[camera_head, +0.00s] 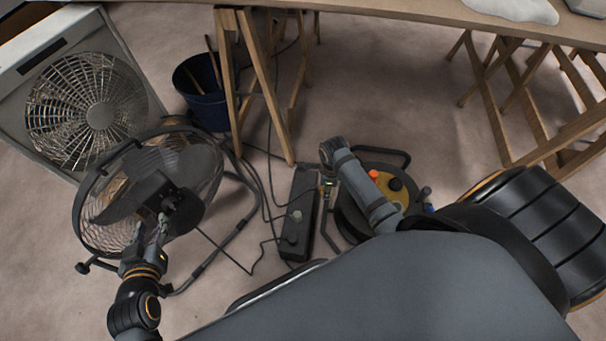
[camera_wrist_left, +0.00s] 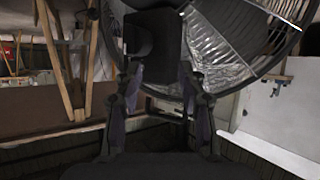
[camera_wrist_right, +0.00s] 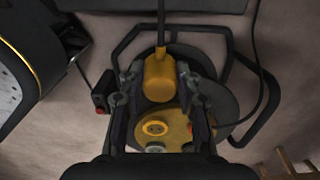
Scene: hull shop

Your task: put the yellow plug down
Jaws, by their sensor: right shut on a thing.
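The yellow plug (camera_wrist_right: 158,76) is held between the fingers of my right gripper (camera_wrist_right: 152,92), with its black cord leading away at the top of the right wrist view. Behind it is the cable reel's yellow socket face (camera_wrist_right: 170,118). In the head view my right gripper (camera_head: 328,182) is between the black power strip (camera_head: 300,230) and the cable reel (camera_head: 348,222); only a speck of the plug shows there. I cannot tell whether the plug touches anything. My left gripper (camera_wrist_left: 160,88) is open and empty in front of the fan's motor housing (camera_wrist_left: 152,42).
The round black fan (camera_head: 110,205) stands close to my left gripper. A box fan (camera_head: 95,110), a blue bucket (camera_head: 203,95) and wooden trestles (camera_head: 262,80) stand behind. Loose cables cross the floor around the power strip. Open floor (camera_head: 390,105) lies beyond the reel.

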